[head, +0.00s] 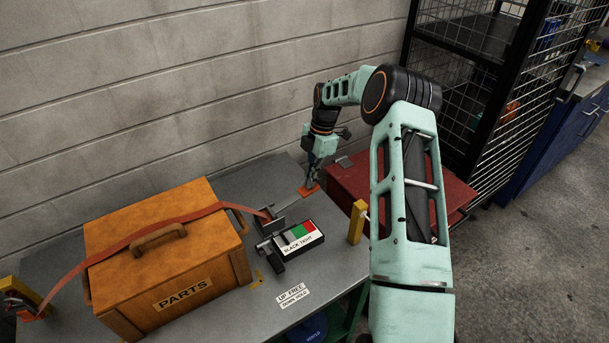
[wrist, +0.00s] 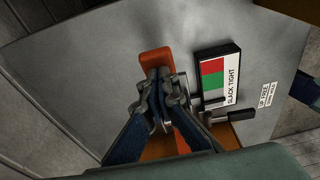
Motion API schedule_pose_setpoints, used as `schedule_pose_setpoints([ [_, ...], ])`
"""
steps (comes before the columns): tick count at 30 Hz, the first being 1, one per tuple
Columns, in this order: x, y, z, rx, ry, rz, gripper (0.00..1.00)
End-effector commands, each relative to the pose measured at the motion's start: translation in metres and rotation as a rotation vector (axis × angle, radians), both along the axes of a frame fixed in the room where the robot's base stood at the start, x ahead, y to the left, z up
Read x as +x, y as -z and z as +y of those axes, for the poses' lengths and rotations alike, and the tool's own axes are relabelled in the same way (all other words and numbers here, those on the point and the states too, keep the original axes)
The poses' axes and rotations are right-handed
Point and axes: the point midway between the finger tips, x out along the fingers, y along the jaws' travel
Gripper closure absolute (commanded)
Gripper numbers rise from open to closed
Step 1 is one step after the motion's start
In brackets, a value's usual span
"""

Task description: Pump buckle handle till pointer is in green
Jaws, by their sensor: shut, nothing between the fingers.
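The ratchet buckle (head: 272,222) sits on the grey bench beside the parts box, with the orange strap (head: 150,238) running into it. A grey handle reaches right from the buckle to an orange grip (head: 309,190), which also shows in the wrist view (wrist: 156,58). My gripper (head: 311,181) is shut and empty, pointing down at the orange grip; whether it touches is unclear. In the wrist view my fingers (wrist: 160,98) hide part of the handle. The SLACK TIGHT gauge (head: 300,236) shows green and red bands (wrist: 212,80); I cannot make out its pointer.
The orange PARTS box (head: 190,270) fills the bench's left. A black lever (head: 272,249) lies below the gauge, near the UP FREE, DOWN HOLD label (head: 293,295). A yellow post (head: 356,222) stands at the right edge. A red cabinet (head: 350,180) is behind my arm.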

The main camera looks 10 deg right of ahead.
Motion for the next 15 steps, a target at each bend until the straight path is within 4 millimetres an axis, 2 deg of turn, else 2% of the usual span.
schedule_pose_setpoints([
  [1,0.001,0.009,-0.001,-0.001,-0.002,-0.001,1.0],
  [6,0.002,0.021,-0.006,-0.003,-0.001,0.0,1.0],
  [15,0.003,0.029,-0.009,-0.005,-0.001,-0.001,1.0],
])
